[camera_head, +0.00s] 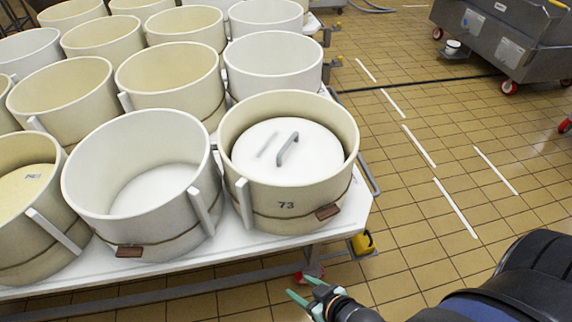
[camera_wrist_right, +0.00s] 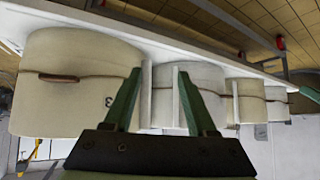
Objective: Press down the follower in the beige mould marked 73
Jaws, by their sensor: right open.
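The beige mould marked 73 (camera_head: 300,205) stands at the front right corner of the white table, with a brown tag and a cord around it. It also shows in the right wrist view (camera_wrist_right: 80,105), where the picture is upside down and only a 3 can be read. Inside it lies the white round follower (camera_head: 310,160) with a grey bar handle (camera_head: 288,148) on top, below the rim. My right gripper (camera_head: 301,286) is open and empty, in front of the table and apart from the mould. Its green fingers show in the right wrist view (camera_wrist_right: 157,73). My left gripper is out of view.
An empty white mould (camera_head: 145,190) stands close left of mould 73, and several more moulds fill the white table (camera_head: 345,215) behind and left. White wooden slats stand between them. A grey wheeled vat (camera_head: 515,40) stands at the back right.

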